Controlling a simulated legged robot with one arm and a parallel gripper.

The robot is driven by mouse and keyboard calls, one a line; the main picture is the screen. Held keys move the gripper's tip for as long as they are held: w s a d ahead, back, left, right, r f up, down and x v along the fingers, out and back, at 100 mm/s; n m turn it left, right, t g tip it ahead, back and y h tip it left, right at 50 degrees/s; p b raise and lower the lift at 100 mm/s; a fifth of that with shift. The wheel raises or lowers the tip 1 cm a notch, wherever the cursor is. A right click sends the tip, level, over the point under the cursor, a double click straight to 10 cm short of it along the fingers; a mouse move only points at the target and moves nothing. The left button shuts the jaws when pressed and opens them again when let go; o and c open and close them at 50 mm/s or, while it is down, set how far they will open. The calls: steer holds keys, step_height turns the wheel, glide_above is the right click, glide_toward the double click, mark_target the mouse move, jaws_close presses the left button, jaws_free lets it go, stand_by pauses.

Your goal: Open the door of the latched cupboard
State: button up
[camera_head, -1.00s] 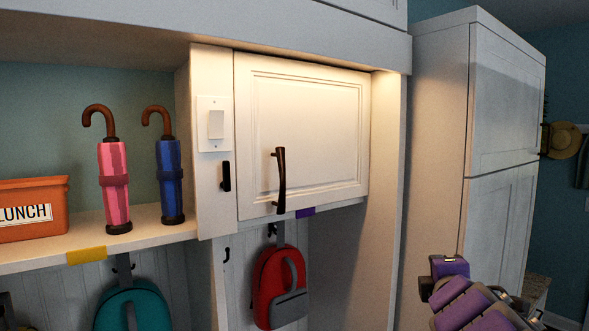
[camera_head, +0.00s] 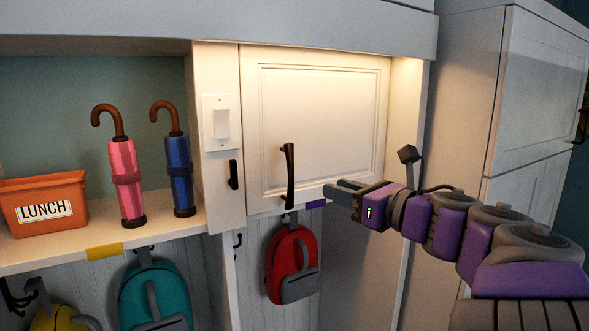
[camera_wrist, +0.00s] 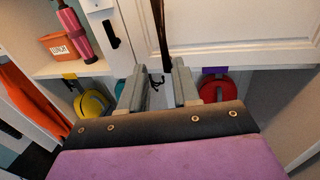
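The white cupboard door (camera_head: 335,115) is shut, with a dark vertical handle (camera_head: 289,176) near its left edge. A small black latch piece (camera_head: 233,174) is on the white post left of the door. My gripper (camera_head: 334,190) is in front of the door's lower part, right of the handle and apart from it. In the wrist view my gripper (camera_wrist: 160,84) has its two grey fingers spread with nothing between them. The handle (camera_wrist: 160,30) shows just beyond the fingertips there, and the latch piece (camera_wrist: 111,34) is to its left.
A white switch plate (camera_head: 221,122) is above the latch piece. A shelf at left holds an orange lunch bin (camera_head: 45,205), a pink umbrella (camera_head: 125,180) and a blue umbrella (camera_head: 180,175). A red backpack (camera_head: 291,265) hangs below the door. A tall white cabinet (camera_head: 540,90) stands at right.

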steer(key=p, duration=0.1)
glide_toward(291, 174)
steer(key=a, duration=0.1)
steer(key=x, duration=0.3)
steer(key=p+x, duration=0.1)
steer(key=x, duration=0.2)
steer(key=p+x, duration=0.1)
steer(key=x, duration=0.3)
steer(key=shift+w+d, duration=0.2)
steer(key=shift+w, duration=0.15)
steer(key=shift+a, duration=0.25)
steer(key=shift+s+r, duration=0.1)
steer(key=shift+d, duration=0.1)
steer(key=shift+c, duration=0.4)
steer(key=shift+d, duration=0.3)
steer(key=c, duration=0.3)
jaws_close()
